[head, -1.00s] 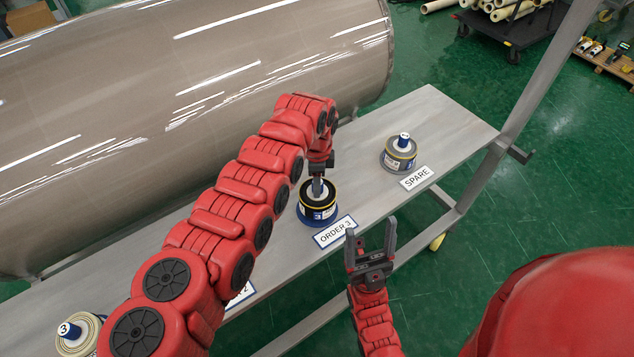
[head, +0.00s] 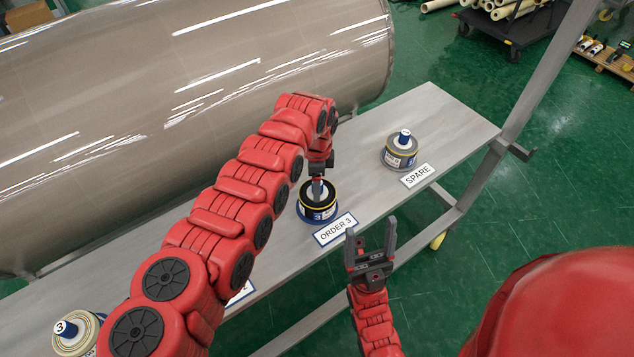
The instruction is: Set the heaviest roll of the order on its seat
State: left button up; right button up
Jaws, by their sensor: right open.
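A black roll with a pale label and a yellow line (head: 319,208) sits on a blue round base at the sign "ORDER 3" (head: 336,230). My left gripper (head: 318,190) points down at the top middle of this roll. Its fingers overlap the roll's core, and I cannot tell whether they are closed on it. My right gripper (head: 371,247) is open and empty, in front of the bench edge. A grey roll with a blue core (head: 399,154) stands at the sign "SPARE" (head: 418,175). A cream roll with a blue core marked 3 (head: 76,336) is at the lower left.
The grey bench (head: 440,120) is bare around the spare roll. A large shiny cylinder (head: 190,100) lies along its back. A slanted metal post (head: 540,85) stands at the right end. My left arm hides the bench middle and most of another sign (head: 242,293).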

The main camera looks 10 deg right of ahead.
pick_arm(q)
notch_tip(320, 180, up, 17)
jog(key=b, duration=0.3)
jog(key=shift+r, duration=0.2)
jog(key=shift+f, duration=0.1)
dwell(0.6)
